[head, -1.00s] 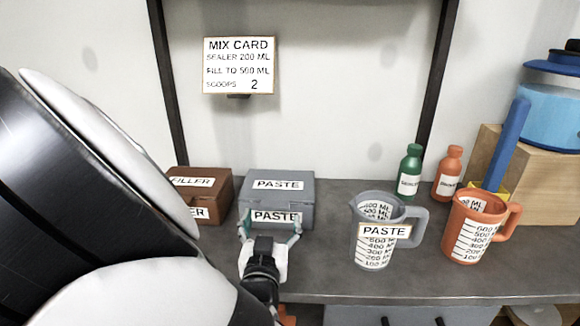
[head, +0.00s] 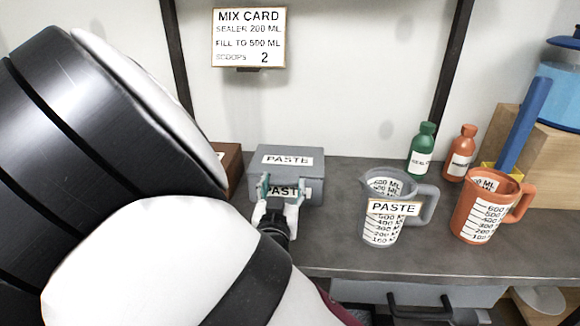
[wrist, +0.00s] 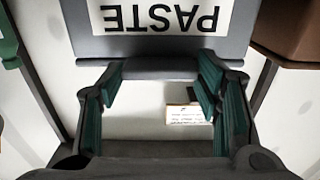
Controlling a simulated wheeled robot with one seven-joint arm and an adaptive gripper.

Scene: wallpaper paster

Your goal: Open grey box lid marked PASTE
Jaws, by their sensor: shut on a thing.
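The grey box marked PASTE (head: 313,190) stands on the counter against the back wall. Its lid (head: 262,150) looks down, with a PASTE label on top; a second label on the front is partly covered by my fingers. My gripper (head: 284,190) is at the box's front, its teal-padded fingers spread across the front label near the lid edge. In the wrist view, my gripper (wrist: 160,78) has its fingertips at the grey lid edge (wrist: 150,66), below the upside-down PASTE label. The gripper is shut on the lid's front, though the exact contact is unclear.
A brown box (head: 229,165) stands left of the grey box, mostly hidden by my arm. To the right are a grey PASTE jug (head: 385,235), an orange jug (head: 482,212), a green bottle (head: 421,150) and an orange bottle (head: 462,153). Counter (head: 335,225) between box and jug is clear.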

